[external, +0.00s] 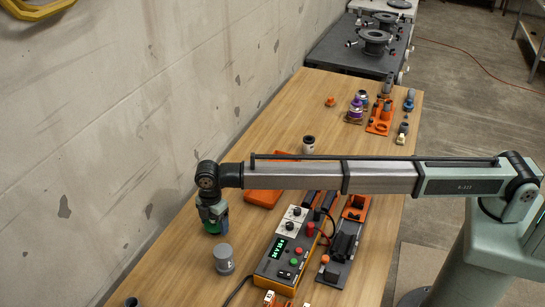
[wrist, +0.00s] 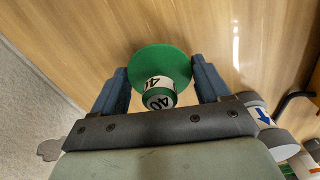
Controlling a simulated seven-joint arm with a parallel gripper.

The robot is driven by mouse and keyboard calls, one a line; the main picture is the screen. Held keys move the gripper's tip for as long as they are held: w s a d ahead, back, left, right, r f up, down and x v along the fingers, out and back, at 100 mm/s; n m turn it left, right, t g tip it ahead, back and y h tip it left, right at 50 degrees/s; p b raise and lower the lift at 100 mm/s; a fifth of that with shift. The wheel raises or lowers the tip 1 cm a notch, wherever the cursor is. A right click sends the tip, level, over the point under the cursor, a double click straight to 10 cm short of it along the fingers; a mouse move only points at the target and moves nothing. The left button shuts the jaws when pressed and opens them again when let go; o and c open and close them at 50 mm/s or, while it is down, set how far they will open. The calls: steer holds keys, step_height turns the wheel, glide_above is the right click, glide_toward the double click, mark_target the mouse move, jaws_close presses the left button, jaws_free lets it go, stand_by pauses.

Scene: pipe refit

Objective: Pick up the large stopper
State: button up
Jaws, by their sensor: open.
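The large stopper (wrist: 146,60) is green, with a wide round flange and a narrower end bearing white labels marked 40. My gripper (wrist: 161,76) is open, with one blue-grey finger on each side of the stopper in the wrist view. I cannot tell whether either finger touches it. In the external view the stopper (external: 214,230) shows as a green patch under my gripper (external: 212,220) on the wooden table. The gripper partly hides it there.
A grey cylinder (external: 224,260) stands close by. A control box (external: 285,255) with buttons and an orange block (external: 262,197) lie to the right. Orange and purple parts (external: 355,110) sit at the far end. A wall borders the table's left side.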

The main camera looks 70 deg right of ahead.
steer(key=shift+f, duration=0.3)
steer(key=c, duration=0.7)
steer(key=shift+r, duration=0.1)
steer(key=shift+c, duration=0.2)
